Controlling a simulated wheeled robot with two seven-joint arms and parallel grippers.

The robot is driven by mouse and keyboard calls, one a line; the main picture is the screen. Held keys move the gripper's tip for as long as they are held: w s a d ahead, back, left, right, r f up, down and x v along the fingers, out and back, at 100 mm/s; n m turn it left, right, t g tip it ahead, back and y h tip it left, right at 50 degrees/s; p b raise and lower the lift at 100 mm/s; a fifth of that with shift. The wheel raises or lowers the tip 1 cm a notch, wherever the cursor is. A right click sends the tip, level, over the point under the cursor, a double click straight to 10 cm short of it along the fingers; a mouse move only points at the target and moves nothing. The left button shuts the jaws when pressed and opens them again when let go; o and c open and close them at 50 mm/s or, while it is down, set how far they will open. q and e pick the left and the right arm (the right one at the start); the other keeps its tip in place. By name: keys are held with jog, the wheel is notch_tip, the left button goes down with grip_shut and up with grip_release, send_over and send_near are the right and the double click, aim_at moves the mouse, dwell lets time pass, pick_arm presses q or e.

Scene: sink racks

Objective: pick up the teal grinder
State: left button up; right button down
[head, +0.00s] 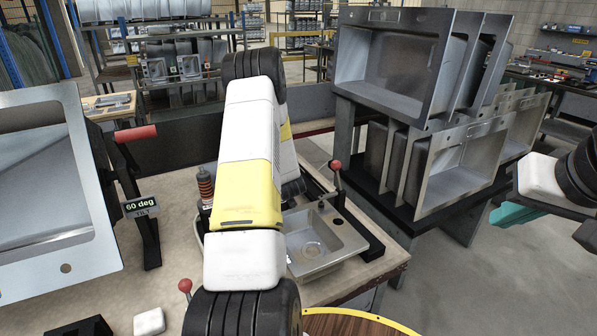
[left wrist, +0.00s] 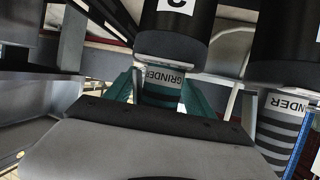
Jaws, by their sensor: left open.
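In the left wrist view, the teal grinder (left wrist: 160,98) hangs or stands with a black cylinder part above a white label reading GRINDER. My left gripper (left wrist: 157,84) is open, its teal fingers on either side of the grinder's teal part. Whether the fingers touch it cannot be told. The grinder's lower part is hidden behind my gripper body. In the head view my left arm covers the grinder and the left gripper. My right gripper (head: 515,213) is at the right edge, partly cut off, away from the bench.
A second grinder (left wrist: 284,122), grey-banded, stands close right in the left wrist view. In the head view, a small sink (head: 322,243) and a red-banded tool (head: 206,187) are on the bench. A tilted sink panel (head: 50,190) stands left; racked sinks (head: 395,60) stand right.

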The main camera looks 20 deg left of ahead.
pick_arm(q)
grip_shut()
jog(key=shift+r, duration=0.15)
notch_tip(320, 180, up, 10)
dwell(0.8)
dwell(0.4)
